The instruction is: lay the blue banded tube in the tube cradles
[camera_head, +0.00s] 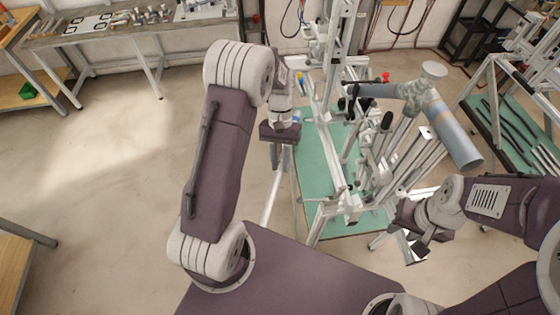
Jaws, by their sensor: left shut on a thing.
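My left gripper (284,133) points down at the left edge of the green-topped jig table (312,150). It is shut on a long, thin, pale tube (275,185), which slants down to the lower left beside the table. A small blue patch (297,117) in line with it looks like its band. The gripper hides part of the tube. The metal jig frame (350,205) stands on the green top; I cannot pick out the tube cradles among its bars and clamps. My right gripper (421,250) is low at the frame's right front, apart from the tube; its jaw gap is unclear.
A thick grey-blue pipe assembly (455,135) sits high on the right of the frame. Another green-topped rack (505,128) with dark and pale rods stands at the right. A workbench (115,25) is at the back left. The floor on the left is clear.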

